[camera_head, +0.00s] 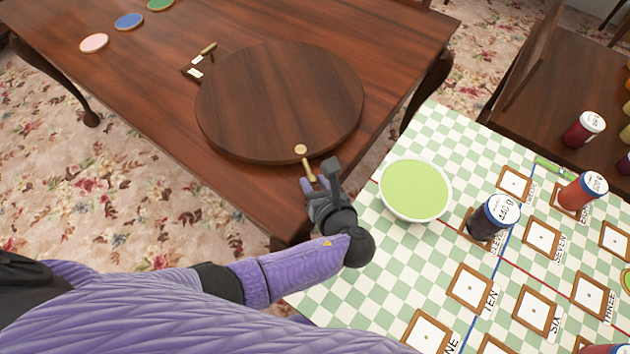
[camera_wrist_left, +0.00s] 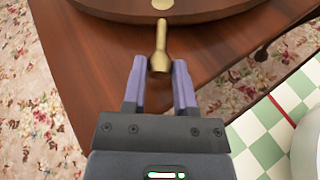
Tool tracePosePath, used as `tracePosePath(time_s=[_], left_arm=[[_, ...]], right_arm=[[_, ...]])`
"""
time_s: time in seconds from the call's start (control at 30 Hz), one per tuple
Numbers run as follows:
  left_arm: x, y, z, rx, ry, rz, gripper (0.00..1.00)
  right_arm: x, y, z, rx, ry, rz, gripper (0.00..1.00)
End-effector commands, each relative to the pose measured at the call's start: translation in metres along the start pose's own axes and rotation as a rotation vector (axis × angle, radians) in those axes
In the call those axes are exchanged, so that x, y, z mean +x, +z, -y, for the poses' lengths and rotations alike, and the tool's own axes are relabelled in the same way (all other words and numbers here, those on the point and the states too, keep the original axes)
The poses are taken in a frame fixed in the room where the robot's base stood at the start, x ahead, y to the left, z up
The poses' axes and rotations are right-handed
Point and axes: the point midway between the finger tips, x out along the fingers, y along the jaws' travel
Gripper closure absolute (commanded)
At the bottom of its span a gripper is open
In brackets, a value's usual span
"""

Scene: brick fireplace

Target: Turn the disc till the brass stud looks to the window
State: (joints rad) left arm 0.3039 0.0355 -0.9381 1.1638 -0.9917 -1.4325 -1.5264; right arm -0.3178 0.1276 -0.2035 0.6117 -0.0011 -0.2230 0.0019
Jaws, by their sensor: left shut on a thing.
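The round dark wooden disc (camera_head: 280,95) lies on the brown table (camera_head: 120,75). A brass stud (camera_head: 300,149) sits on its top close to the near rim, and shows at the top of the left wrist view (camera_wrist_left: 163,4). A brass handle (camera_head: 309,169) sticks out from the rim beside the stud, towards me. My left gripper (camera_head: 316,184) is at the near edge of the disc. In the left wrist view its purple fingers (camera_wrist_left: 160,72) are shut on the outer end of the brass handle (camera_wrist_left: 161,40). No window shows in these views. My right gripper is not in view.
Small cards (camera_head: 195,66) and another brass piece (camera_head: 208,48) lie at the disc's far left. Pink (camera_head: 94,43), blue (camera_head: 129,21) and green (camera_head: 160,4) round pieces lie farther back. A green bowl (camera_head: 416,189) and jars (camera_head: 493,217) stand on the checked surface at right.

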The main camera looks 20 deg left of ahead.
Motion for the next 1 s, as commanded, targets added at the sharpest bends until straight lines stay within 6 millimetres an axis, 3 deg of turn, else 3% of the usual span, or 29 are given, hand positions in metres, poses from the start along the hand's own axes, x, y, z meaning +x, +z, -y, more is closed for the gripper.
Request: tracePosePath(time_s=[0.37, 1.0], left_arm=[[0.0001, -0.0003, -0.0001, 0.000, 0.000, 0.000, 1.00], [0.0001, -0.0004, -0.0002, 0.000, 0.000, -0.001, 1.00]], right_arm=[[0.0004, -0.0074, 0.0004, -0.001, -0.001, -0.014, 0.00], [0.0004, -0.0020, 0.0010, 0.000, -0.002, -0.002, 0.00]])
